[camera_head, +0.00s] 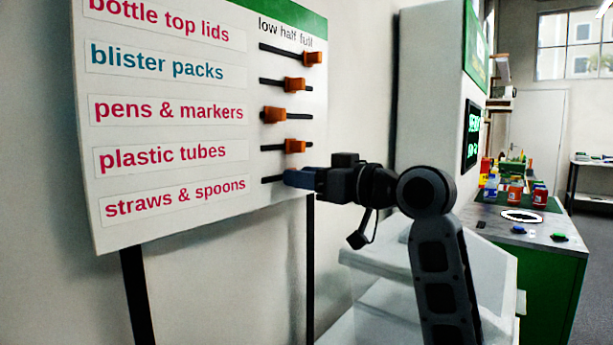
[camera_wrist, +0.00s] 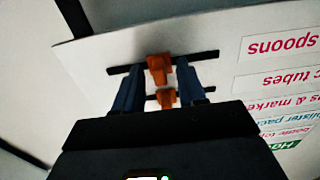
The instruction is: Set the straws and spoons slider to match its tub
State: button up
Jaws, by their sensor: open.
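The white board holds the "straws & spoons" label (camera_head: 175,198) at the bottom, with its slider track (camera_head: 270,180) to the right. In the head view my gripper (camera_head: 298,179) covers most of that slider's orange knob; only a sliver shows. In the wrist view, which is upside down, the orange knob (camera_wrist: 158,68) stands near the middle of its track (camera_wrist: 205,55), around half. My gripper (camera_wrist: 157,72) is open, with one dark blue finger on each side of the knob; the right finger looks closer. I cannot tell whether either touches. I cannot identify the straws and spoons tub.
Above, the plastic tubes knob (camera_head: 294,146) and blister packs knob (camera_head: 295,85) sit near half, the pens knob (camera_head: 274,114) near low, the bottle top lids knob (camera_head: 312,58) at full. White tiered shelving (camera_head: 400,270) stands below my arm. A green-fronted counter (camera_head: 550,285) is at right.

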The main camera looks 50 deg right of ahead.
jog(key=shift+c, duration=0.2)
grip_shut()
dwell(0.4)
